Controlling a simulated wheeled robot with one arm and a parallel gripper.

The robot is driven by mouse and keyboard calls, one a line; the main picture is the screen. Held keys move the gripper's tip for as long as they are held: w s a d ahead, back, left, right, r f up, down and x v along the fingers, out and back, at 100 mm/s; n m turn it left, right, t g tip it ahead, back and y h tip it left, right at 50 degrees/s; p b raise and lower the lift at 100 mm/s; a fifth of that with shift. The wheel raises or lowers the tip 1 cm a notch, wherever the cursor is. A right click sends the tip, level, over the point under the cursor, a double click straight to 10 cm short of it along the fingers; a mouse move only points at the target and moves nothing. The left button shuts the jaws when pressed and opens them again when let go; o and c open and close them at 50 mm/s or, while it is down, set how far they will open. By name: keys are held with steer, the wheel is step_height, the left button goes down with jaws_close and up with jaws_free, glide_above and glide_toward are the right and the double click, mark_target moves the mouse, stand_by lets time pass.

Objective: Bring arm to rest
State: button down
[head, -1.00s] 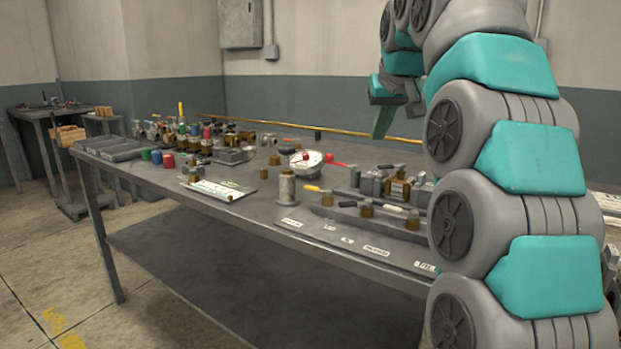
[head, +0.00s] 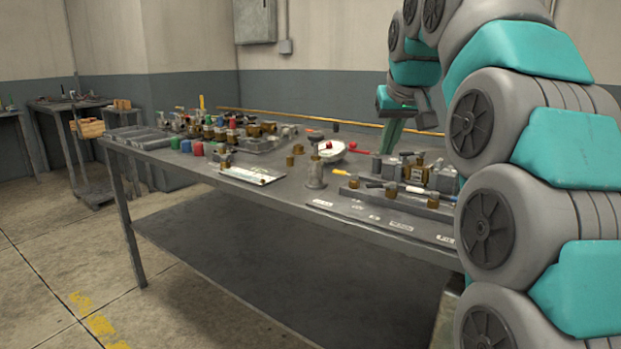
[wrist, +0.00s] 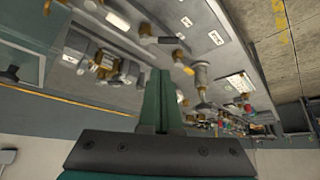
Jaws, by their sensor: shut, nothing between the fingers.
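My gripper (head: 392,133) hangs from my arm over the right part of the workbench (head: 250,225) in the head view, with its green fingers pointing down. In the wrist view the two green fingers (wrist: 160,100) are pressed together with nothing between them. They are above the bench and appear apart from the parts on it. In the head view my arm's upper links cover the right end of the bench.
Brass and grey fittings (head: 425,175) lie near the gripper, beside a white round dish (head: 331,151) and a grey cylinder (head: 315,173). A side table (head: 70,103) stands at the left wall.

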steer(key=s+f+g, duration=0.4)
steer(key=s+f, duration=1.3)
steer(key=s, duration=0.3)
steer(key=s+f+g, duration=0.4)
steer(key=s+f, duration=1.4)
steer(key=s, duration=0.3)
steer(key=shift+d+f+m+g, duration=0.15)
steer(key=shift+f+m+g, duration=0.15)
steer(key=shift+m, duration=0.1)
